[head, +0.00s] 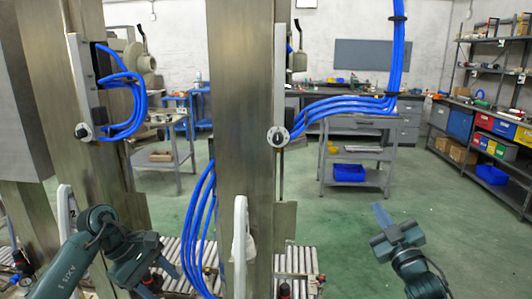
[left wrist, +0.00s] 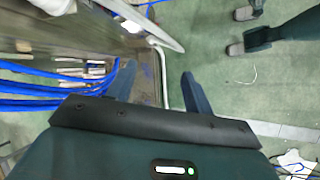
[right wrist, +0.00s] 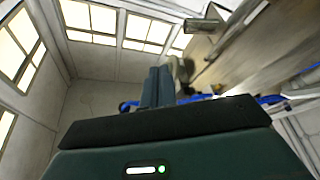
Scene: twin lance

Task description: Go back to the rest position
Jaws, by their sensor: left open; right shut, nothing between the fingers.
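My left gripper (head: 158,278) is low at the left in the head view, in front of the metal columns. In the left wrist view its two fingers (left wrist: 158,88) stand wide apart with nothing between them. My right gripper (head: 382,214) is raised over the green floor at the lower right of the head view, its fingers pointing up. In the right wrist view its two fingers (right wrist: 158,86) lie together, with nothing held.
A tall metal column (head: 245,130) with blue hoses (head: 340,105) stands between the arms, and another column (head: 95,130) stands left. A roller conveyor (head: 300,262) runs low behind the left gripper. Shelves (head: 490,110) line the right wall. Open green floor (head: 440,215) surrounds the right gripper.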

